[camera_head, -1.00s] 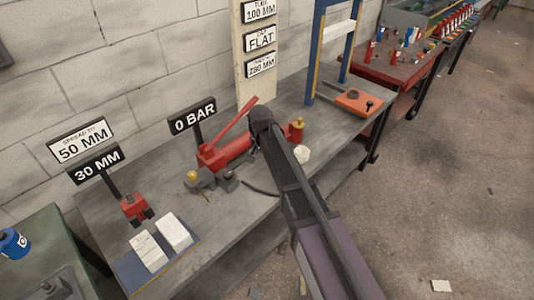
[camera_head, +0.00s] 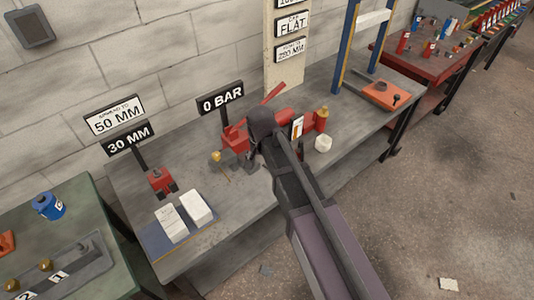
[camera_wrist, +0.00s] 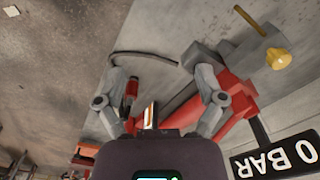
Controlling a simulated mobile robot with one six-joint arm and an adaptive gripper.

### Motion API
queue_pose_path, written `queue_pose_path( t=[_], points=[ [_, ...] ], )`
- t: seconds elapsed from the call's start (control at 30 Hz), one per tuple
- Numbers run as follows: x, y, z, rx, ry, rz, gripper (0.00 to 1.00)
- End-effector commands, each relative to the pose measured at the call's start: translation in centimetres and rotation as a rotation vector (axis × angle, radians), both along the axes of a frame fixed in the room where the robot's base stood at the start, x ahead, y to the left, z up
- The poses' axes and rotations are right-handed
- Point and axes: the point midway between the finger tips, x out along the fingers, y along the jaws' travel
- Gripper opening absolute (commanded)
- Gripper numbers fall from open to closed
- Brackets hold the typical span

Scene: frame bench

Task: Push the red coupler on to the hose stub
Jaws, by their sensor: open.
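In the wrist view, a small red cylinder with a dark end (camera_wrist: 131,91), seemingly the red coupler, shows just inside my left-hand finger; I cannot tell whether they touch. A dark curved hose (camera_wrist: 143,55), likely the hose stub, lies on the bench beyond the fingers. Its right end points towards the grey end of the red pump (camera_wrist: 238,88). My gripper (camera_wrist: 165,82) is open, its fingers spread, with nothing clearly held between them. In the head view my gripper is over the pump (camera_head: 236,139), and my arm hides the hose and coupler.
A 0 BAR sign (camera_head: 222,98) stands behind the pump. A brass knob (camera_head: 215,157) is in front of it. A gold-topped red cylinder (camera_head: 321,119) and white roll (camera_head: 323,143) stand to the right. A red spreader (camera_head: 161,181) and white blocks (camera_head: 196,207) are left.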

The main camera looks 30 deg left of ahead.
Motion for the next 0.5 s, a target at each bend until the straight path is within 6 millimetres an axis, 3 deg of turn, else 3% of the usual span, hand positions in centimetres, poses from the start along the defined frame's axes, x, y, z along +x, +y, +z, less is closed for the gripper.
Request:
queue_pose_path(
  t=[0.2, 0.5],
  points=[
    [-2.2, -0.1, 0.8, 0.000, 0.000, 0.013, 0.88],
    [-2.9, 0.0, 1.0, 0.000, 0.000, 0.018, 0.88]
  ],
)
